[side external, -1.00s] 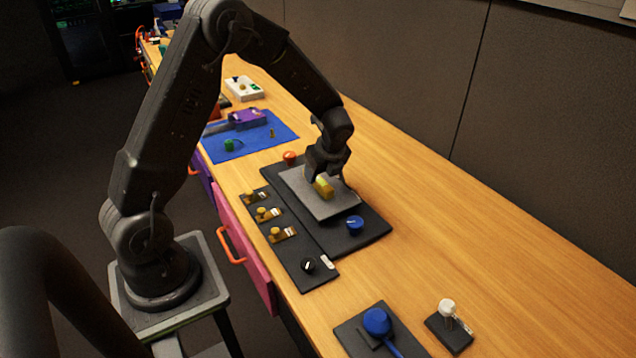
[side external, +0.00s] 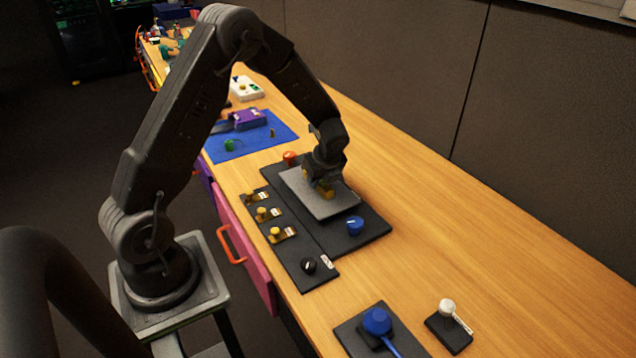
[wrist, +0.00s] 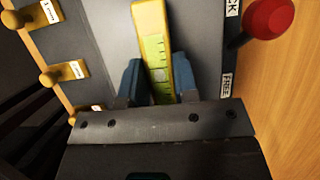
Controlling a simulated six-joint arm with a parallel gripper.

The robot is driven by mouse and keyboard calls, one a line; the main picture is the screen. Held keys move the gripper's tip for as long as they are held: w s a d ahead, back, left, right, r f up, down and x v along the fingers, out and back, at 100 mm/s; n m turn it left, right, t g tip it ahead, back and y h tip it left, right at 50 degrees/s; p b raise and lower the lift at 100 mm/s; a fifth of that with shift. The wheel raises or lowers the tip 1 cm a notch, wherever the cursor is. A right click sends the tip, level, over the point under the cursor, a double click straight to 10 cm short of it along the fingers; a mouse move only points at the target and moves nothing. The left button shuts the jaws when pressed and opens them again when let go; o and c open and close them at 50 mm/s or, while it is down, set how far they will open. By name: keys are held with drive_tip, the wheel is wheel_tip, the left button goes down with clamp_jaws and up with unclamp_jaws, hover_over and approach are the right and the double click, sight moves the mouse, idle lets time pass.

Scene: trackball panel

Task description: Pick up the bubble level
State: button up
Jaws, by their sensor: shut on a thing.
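The bubble level is a yellow bar with a lime-green face. In the wrist view the bubble level (wrist: 155,45) lies lengthwise between the two blue-grey fingers of my gripper (wrist: 160,82). In the side view only a small yellow part of the bubble level (side external: 327,192) shows below my gripper (side external: 322,182); the fingers hide the rest. My gripper is shut on it, low over the grey plate (side external: 335,209) on the dark panel. I cannot tell whether the level touches the plate.
A blue mat (side external: 280,132) lies beyond.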

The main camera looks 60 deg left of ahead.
clamp_jaws()
